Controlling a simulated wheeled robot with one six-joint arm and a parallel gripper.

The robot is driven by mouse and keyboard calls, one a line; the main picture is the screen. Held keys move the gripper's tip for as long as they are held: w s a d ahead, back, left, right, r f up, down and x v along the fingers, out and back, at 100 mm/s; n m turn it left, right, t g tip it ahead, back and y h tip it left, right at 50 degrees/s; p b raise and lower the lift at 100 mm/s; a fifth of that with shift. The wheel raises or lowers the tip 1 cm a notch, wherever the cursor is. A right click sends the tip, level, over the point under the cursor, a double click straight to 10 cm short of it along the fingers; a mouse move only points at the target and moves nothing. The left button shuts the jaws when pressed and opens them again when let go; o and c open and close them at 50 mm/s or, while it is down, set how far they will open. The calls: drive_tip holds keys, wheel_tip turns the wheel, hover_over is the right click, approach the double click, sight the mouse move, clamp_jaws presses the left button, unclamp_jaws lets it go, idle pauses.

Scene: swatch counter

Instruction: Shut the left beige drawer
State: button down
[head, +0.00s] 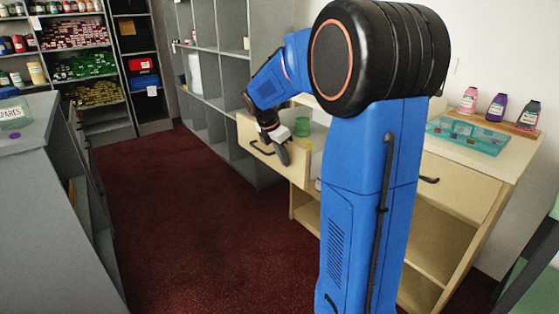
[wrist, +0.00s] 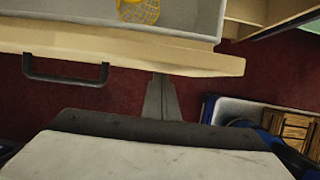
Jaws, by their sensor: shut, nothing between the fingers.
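The left beige drawer (head: 244,132) stands pulled out from the beige counter, with a dark bar handle (head: 261,148) on its front. In the wrist view, the drawer's front board (wrist: 130,48) crosses the top, its handle (wrist: 66,80) is at left, and a yellow mesh item (wrist: 138,10) lies in the grey interior. My gripper (head: 284,153) is shut and empty, at the drawer front to the right of the handle. Its fingers (wrist: 163,85) also show in the wrist view, their tips close to the front board. I cannot tell whether they touch it.
The right drawer (head: 460,190) looks shut. A teal tray (head: 468,135) and several bottles (head: 468,100) stand on the counter top. Grey shelving (head: 222,80) stands behind. The dark red floor (head: 180,220) is clear at left.

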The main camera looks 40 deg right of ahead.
drive_tip(key=shift+d, duration=0.2)
drive_tip(key=d, duration=2.1)
drive_tip(key=w+d, duration=0.1)
drive_tip(key=d, duration=0.9)
drive_tip(key=shift+d, duration=0.25)
drive_tip(key=shift+d+r, duration=0.1)
drive_tip(key=shift+d, duration=0.3)
drive_tip(key=shift+d+r, duration=0.1)
drive_tip(key=shift+d, duration=0.05)
drive_tip(key=shift+w, duration=0.1)
